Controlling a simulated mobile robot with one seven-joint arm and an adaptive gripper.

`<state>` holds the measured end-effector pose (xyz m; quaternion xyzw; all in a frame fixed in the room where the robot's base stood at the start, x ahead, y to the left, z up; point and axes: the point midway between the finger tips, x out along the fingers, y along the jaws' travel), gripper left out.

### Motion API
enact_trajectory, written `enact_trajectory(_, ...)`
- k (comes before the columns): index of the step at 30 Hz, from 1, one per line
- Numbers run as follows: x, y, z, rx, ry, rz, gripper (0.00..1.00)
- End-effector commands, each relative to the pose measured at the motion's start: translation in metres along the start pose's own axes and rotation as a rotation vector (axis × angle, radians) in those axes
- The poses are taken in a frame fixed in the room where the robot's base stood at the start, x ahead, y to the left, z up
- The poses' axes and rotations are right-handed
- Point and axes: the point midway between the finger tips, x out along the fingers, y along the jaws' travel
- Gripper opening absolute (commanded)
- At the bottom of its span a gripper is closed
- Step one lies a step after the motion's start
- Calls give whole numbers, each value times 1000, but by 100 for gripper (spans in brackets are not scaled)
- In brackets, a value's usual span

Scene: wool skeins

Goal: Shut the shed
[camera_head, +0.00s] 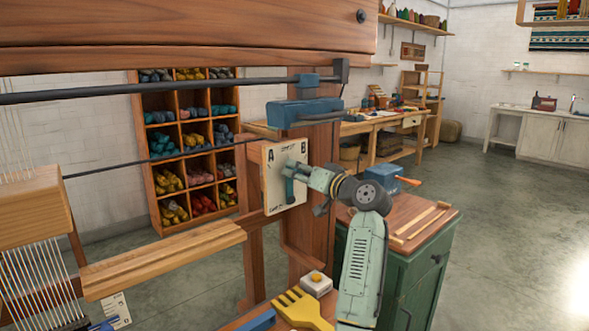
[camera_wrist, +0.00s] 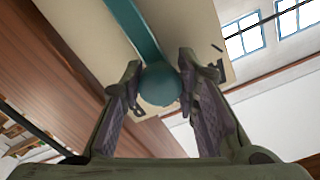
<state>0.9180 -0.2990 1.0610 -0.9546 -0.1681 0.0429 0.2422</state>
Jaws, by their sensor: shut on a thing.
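A pale panel (camera_head: 272,185) marked A on its left and B on its right is mounted on the loom's wooden post. A teal lever (camera_head: 290,190) sits on its face. My gripper (camera_head: 305,173) reaches the panel from the right and partly hides the lever. In the wrist view, my gripper's fingers close around the lever's round teal knob (camera_wrist: 160,86), with the lever's teal bar (camera_wrist: 133,28) running up from it across the panel. Pale warp threads (camera_head: 38,280) show at the lower left; whether they are parted is hard to tell.
A wooden loom beam (camera_head: 165,260) crosses the left. A green cabinet (camera_head: 412,285) stands right of my arm. Open floor (camera_head: 510,240) spreads right.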

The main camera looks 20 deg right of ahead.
Motion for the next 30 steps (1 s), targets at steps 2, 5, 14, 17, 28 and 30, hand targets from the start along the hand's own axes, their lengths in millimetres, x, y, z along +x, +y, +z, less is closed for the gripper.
enact_trajectory(2,0,1,-2,14,2,0,0)
enact_trajectory(5,0,2,-3,24,3,0,0)
enact_trajectory(14,0,2,-2,26,3,0,0)
enact_trajectory(17,0,2,-3,26,3,0,31)
enact_trajectory(28,0,2,-2,26,1,0,49)
enact_trajectory(30,0,2,-2,27,1,0,49)
